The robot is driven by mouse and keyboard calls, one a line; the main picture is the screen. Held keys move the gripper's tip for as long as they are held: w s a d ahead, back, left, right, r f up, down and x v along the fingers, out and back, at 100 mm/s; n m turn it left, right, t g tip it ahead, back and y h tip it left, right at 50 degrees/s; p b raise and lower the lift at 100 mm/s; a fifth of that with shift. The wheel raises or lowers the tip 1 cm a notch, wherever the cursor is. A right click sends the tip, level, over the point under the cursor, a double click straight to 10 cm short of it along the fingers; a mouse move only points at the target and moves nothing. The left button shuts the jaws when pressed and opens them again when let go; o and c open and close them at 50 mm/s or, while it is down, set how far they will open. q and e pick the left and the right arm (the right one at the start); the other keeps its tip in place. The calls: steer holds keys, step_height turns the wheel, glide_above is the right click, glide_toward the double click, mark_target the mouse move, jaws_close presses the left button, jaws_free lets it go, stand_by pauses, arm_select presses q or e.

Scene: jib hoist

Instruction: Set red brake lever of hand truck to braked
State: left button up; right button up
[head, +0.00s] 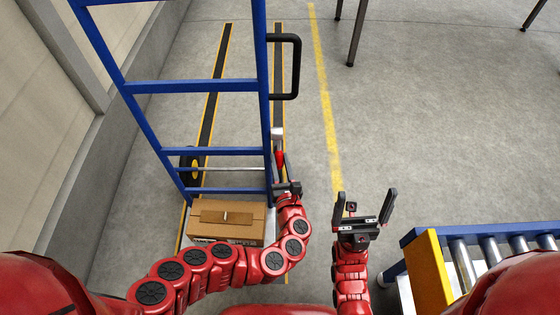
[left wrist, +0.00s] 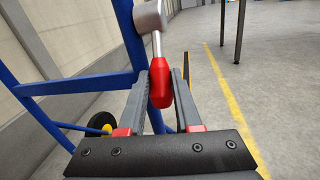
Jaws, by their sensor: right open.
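The blue hand truck (head: 190,87) stands upright on the left in the head view. Its brake lever (head: 280,157) has a red grip below a pale hub (head: 277,132) on the right-hand rail. In the left wrist view the red brake lever (left wrist: 160,84) hangs down from the grey hub (left wrist: 149,16) on a metal rod. My left gripper (head: 286,170) is at the lever, its fingers (left wrist: 162,80) on either side of the red grip with no clear gap. My right gripper (head: 366,205) is open and empty, to the right of the truck.
A cardboard box (head: 227,233) sits at the truck's foot. A black handle (head: 296,66) sticks out from the right rail higher up. A roller conveyor (head: 480,255) with a yellow end stands at the lower right. A wall (head: 110,140) is on the left. The floor right of the yellow line is mostly clear.

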arm_select(q)
jaws_close()
stand_by(1.1)
